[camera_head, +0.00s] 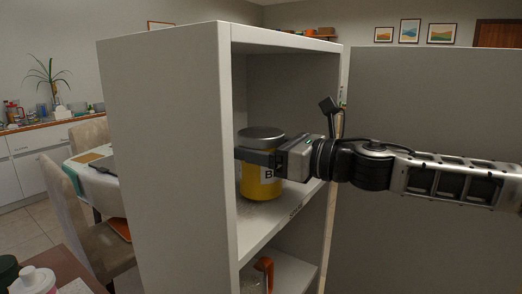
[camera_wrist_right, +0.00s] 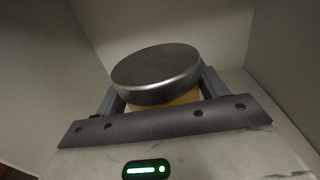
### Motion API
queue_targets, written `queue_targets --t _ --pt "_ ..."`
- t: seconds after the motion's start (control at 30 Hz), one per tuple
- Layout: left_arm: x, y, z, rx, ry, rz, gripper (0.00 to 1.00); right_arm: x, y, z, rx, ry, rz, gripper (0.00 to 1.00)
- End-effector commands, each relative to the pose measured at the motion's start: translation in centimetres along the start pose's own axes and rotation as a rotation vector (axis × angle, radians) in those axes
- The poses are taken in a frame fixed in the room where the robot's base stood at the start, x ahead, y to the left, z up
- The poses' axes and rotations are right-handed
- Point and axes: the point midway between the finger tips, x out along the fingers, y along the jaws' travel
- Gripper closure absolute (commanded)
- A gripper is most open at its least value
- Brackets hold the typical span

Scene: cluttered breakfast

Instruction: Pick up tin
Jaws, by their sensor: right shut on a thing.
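The tin (camera_head: 261,184) is a yellow cylinder with a grey metal lid and a pale label with dark letters. It stands upright in the upper compartment of a white open cabinet (camera_head: 168,150), at or very close to the shelf. My right gripper (camera_head: 258,157) reaches in from the right and is shut around the tin just under the lid. The right wrist view shows the lid (camera_wrist_right: 157,72) between the two fingers (camera_wrist_right: 160,100), with a little yellow below it. The tin's far side is hidden. My left gripper is not in view.
The cabinet's upper shelf (camera_head: 262,222) has bare room in front of the tin. A mug with an orange handle (camera_head: 265,268) stands in the lower compartment. A large grey panel (camera_head: 435,110) lies to the right, behind my arm. A chair and table stand at left.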

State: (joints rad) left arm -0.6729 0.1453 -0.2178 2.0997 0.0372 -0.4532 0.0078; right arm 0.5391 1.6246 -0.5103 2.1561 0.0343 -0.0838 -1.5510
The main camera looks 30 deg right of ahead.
Motion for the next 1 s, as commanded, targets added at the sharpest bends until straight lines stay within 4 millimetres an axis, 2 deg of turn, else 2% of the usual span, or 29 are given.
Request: queue_targets --t 0.03,0.2,0.23,0.27,0.37,0.53,0.7,0.8,1.0 --pt "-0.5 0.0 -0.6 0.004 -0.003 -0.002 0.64 0.0 0.0 1.0 -0.002 -0.002 0.0 0.6" --pt "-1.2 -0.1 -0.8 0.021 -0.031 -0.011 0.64 0.0 0.0 3.3 -0.001 -0.001 0.0 0.6" --pt "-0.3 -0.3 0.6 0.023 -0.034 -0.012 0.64 -0.4 -0.2 2.7 -0.007 -0.001 -0.003 0.6" --pt "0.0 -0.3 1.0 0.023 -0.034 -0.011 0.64 -0.8 -0.3 2.9 -0.01 -0.001 -0.005 0.6" --pt "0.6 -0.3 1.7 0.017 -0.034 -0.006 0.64 -2.1 -0.5 4.3 -0.014 -0.001 -0.007 0.6" --pt "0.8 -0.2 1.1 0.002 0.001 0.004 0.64 -5.4 -1.1 8.5 -0.014 -0.004 -0.011 0.6" --pt "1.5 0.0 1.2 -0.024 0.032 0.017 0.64 -9.5 -1.8 10.1 -0.007 -0.006 -0.009 0.6" --pt "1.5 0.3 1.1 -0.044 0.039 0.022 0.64 -11.3 -2.1 11.0 -0.005 -0.005 -0.007 0.6" --pt "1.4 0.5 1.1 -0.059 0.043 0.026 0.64 -13.3 -2.5 12.0 0.0 -0.003 -0.003 0.6"
